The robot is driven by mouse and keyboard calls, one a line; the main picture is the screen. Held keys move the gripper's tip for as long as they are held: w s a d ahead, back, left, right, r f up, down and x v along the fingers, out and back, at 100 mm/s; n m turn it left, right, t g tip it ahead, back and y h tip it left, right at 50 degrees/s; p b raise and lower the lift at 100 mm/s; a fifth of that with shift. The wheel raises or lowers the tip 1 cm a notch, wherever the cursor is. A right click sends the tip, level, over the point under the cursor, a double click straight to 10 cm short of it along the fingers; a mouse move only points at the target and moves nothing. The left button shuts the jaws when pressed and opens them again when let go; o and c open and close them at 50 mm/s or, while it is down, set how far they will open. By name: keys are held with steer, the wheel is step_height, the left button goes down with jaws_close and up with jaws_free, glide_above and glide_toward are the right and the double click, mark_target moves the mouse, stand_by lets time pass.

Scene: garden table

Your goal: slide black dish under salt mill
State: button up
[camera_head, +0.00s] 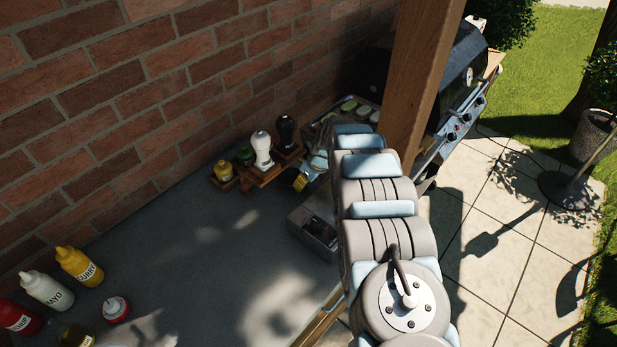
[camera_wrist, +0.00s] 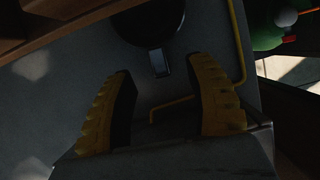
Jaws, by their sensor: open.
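My gripper (camera_head: 303,178) is by the condiment rack, partly hidden by my arm. In the wrist view its two yellow-padded fingers (camera_wrist: 160,68) are apart, with nothing gripped between them. A dark round thing (camera_wrist: 150,22), which looks like the black dish, lies just beyond the fingertips, cut off by the top edge. A small grey tab shows at its near side. I cannot make out the dish in the head view. The white mill (camera_head: 262,148), seemingly the salt mill, stands upright on the wooden rack (camera_head: 250,183), left of my gripper.
A black mill (camera_head: 286,132) and small jars (camera_head: 223,171) share the rack. A metal box (camera_head: 318,228) stands below my gripper. A yellow wire (camera_wrist: 240,50) runs beside the right finger. Sauce bottles (camera_head: 78,264) stand at lower left. The table's middle is clear; a wooden post (camera_head: 420,80) rises right.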

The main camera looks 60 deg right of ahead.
mark_target(294, 182)
steer(key=shift+b+x, duration=0.8)
steer(key=shift+x, duration=1.25)
steer(key=shift+w+f, duration=0.1)
steer(key=shift+w, duration=0.05)
steer(key=shift+c, duration=0.2)
jaws_close()
